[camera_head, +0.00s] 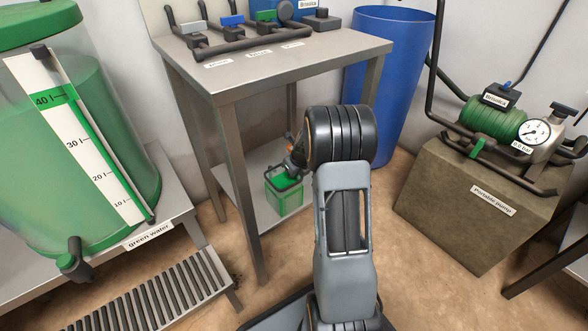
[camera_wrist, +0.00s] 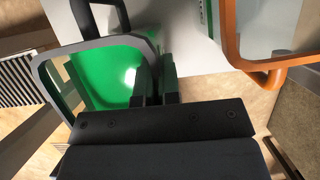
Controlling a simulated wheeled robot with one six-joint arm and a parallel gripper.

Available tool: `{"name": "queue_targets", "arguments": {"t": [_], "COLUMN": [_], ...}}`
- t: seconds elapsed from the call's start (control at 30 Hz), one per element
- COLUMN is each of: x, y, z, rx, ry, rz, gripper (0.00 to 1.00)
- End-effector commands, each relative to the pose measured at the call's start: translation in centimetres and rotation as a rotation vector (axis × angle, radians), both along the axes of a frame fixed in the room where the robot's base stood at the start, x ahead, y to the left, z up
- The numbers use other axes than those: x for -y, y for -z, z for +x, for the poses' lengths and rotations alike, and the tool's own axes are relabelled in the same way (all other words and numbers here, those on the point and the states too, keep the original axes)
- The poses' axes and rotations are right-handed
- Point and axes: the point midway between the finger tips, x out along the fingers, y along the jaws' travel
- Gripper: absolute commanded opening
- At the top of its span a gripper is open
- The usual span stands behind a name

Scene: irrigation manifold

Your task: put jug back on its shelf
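The jug (camera_head: 284,197) is clear-walled with green liquid in it. In the head view it is upright at the table's lower shelf, just below and left of my gripper (camera_head: 292,168). I cannot tell whether its base touches the shelf. In the wrist view the jug (camera_wrist: 108,75) has a grey rim and fills the upper left. The fingers of my gripper (camera_wrist: 156,85) are close together at its right side, seemingly shut on its handle, which they mostly hide. The lower shelf (camera_head: 240,180) is pale and partly hidden by my arm.
An orange-rimmed container (camera_wrist: 232,42) stands close on the right in the wrist view. Table legs (camera_head: 240,190) flank the shelf. A blue barrel (camera_head: 400,50) and a boxed pump (camera_head: 470,205) stand right; a green tank (camera_head: 120,130) is left.

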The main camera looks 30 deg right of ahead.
Motion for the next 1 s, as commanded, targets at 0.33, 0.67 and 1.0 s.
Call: {"name": "queue_targets", "arguments": {"t": [0.33,0.67,1.0], "x": [0.0,0.0,0.1], "y": [0.1,0.1,-1.9], "z": [0.0,0.0,-0.5], "rx": [0.0,0.0,0.002], "ry": [0.0,0.0,0.001], "rz": [0.0,0.0,-0.002], "gripper": [0.06,0.29,0.29]}}
